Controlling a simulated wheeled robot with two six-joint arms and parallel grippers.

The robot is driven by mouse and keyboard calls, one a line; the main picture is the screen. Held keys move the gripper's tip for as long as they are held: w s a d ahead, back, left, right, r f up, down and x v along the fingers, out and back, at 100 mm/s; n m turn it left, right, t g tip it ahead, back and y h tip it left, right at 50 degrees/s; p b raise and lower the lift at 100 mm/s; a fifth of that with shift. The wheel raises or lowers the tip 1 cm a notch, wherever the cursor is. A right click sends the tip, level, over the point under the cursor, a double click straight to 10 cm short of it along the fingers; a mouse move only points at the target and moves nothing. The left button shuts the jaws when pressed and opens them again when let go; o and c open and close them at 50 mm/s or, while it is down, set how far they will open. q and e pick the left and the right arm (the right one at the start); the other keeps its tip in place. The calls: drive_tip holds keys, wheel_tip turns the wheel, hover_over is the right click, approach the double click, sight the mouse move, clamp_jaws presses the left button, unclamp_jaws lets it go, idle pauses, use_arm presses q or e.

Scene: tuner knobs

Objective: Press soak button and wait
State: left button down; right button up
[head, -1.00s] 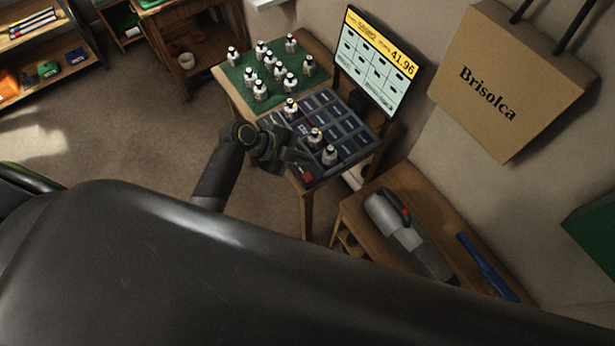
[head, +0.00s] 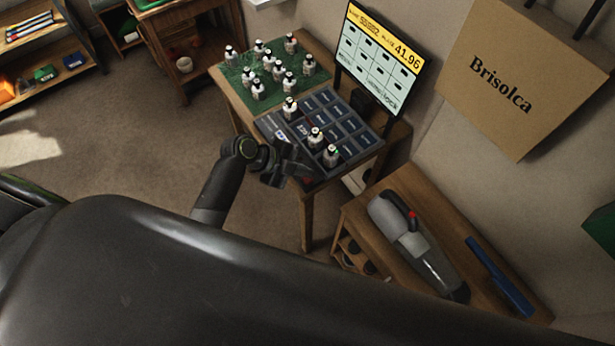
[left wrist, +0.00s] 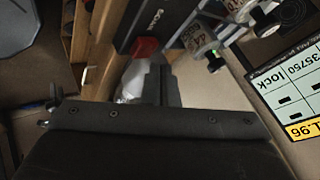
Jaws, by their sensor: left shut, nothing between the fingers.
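The red soak button (left wrist: 145,47) shows in the left wrist view, beside white lettering that seems to read "SOAK" on the dark panel (left wrist: 160,18). In the head view my left gripper (head: 304,168) is at the near front corner of the dark tray (head: 352,124), and the button is hidden behind it. The gripper is shut and empty. In the left wrist view its fingertips (left wrist: 160,70) are right by the red button; I cannot tell whether they touch it. My right gripper is not in view.
White bottles with dark caps stand on a green mat (head: 236,74), and three stand in the tray. A screen (head: 378,57) showing 41.96 stands behind the tray. A low bench (head: 437,225) at the right holds a grey handheld appliance (head: 412,240) and a blue object (head: 500,278).

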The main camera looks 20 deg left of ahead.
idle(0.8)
use_arm(q)
drive_tip(key=shift+f, duration=0.1)
idle(0.7)
drive_tip(key=shift+f+b, duration=0.3)
drive_tip(key=shift+b, duration=0.15)
drive_tip(key=shift+f+b, duration=0.6)
idle(0.5)
idle(0.3)
drive_tip(key=shift+r+p, duration=0.75)
drive_tip(key=shift+r, duration=0.25)
